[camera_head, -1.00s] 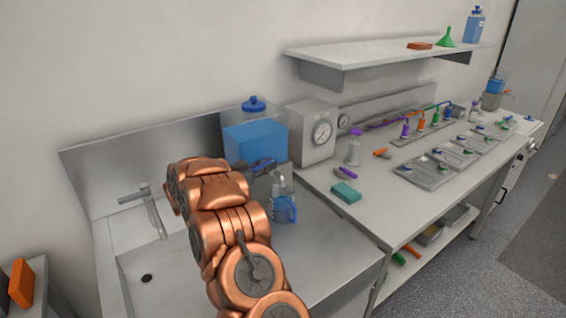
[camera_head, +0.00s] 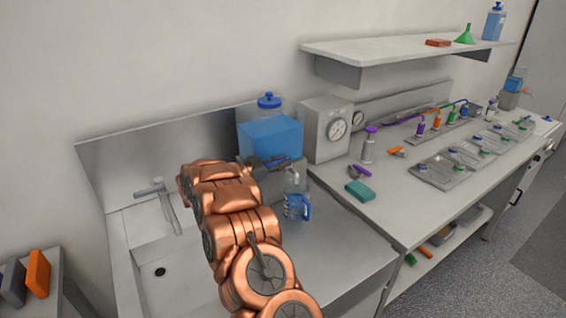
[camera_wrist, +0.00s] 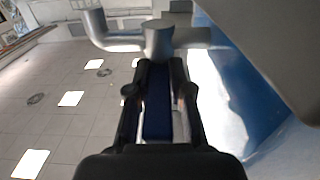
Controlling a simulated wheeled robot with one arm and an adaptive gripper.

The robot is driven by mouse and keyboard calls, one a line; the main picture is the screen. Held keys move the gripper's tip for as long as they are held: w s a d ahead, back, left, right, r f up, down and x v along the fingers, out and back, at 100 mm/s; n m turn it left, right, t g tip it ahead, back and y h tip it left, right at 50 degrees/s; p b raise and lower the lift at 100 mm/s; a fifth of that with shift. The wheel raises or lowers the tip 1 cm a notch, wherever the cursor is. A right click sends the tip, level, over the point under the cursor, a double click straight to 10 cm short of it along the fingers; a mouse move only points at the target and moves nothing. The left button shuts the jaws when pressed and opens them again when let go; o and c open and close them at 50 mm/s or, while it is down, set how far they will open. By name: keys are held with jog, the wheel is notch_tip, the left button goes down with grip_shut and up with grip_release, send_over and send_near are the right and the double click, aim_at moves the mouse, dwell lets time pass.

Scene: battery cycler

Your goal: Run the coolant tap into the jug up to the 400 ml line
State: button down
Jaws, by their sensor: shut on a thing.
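The coolant tank (camera_head: 270,138) is a clear container with blue liquid and a blue cap, at the back of the steel counter. The clear jug (camera_head: 297,196) with a blue handle stands upright on the counter, below and in front of the tank. Its marks and fill level are too small to read. My gripper (camera_head: 278,161) is at the tank's lower front, above the jug. In the wrist view my gripper (camera_wrist: 158,90) is shut on a dark blue lever, the tap handle (camera_wrist: 157,115), beside grey metal tap parts (camera_wrist: 158,38). No stream is discernible.
A sink with a faucet (camera_head: 160,196) lies to the left. A gauge box (camera_head: 325,130) stands right of the tank. The right bench holds a purple-topped bottle (camera_head: 368,145), a teal sponge (camera_head: 359,191) and several trays. A shelf (camera_head: 400,50) hangs above.

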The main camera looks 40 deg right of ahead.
jog(key=c, duration=1)
grip_release()
jog(key=shift+c, duration=0.2)
jog(key=a, duration=1.2)
jog(key=shift+w, duration=0.45)
jog(key=shift+d, duration=0.1)
